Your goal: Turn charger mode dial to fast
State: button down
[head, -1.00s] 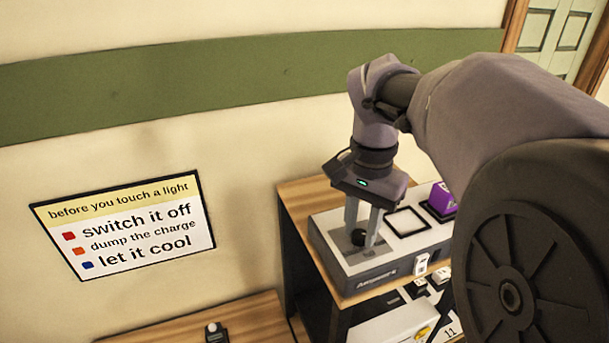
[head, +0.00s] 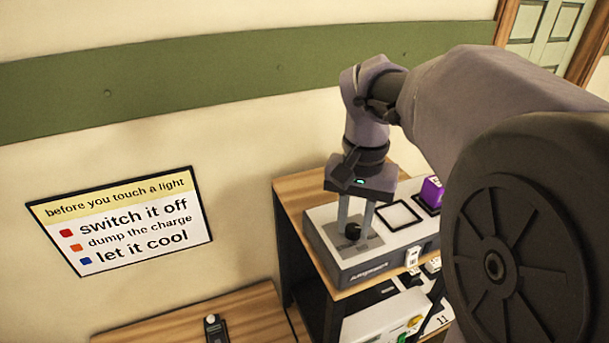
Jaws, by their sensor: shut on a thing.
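The charger (head: 345,266) is a grey box with a pale top on the wooden shelf unit. Its mode dial (head: 352,232) is a small black knob on a grey plate at the left of the top. My gripper (head: 354,228) points down from above, with its two fingers shut on the dial, one at each side. The dial's pointer and its mode markings are too small or hidden to read, so I cannot tell its setting.
A black square frame (head: 398,215) and a purple block (head: 432,192) sit on the charger's top to the right. A white tag (head: 412,257) hangs at its front. Items fill the shelf below. A lower wooden surface (head: 255,312) holds a small dark device (head: 215,328). A sign (head: 122,222) is on the wall.

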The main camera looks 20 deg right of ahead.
aim_at(354, 227)
jog(key=c, duration=1.1)
grip_release()
notch_tip(354, 227, up, 18)
jog(key=p, duration=0.3)
jog(key=shift+f+p, duration=0.25)
jog(key=shift+p, duration=0.1)
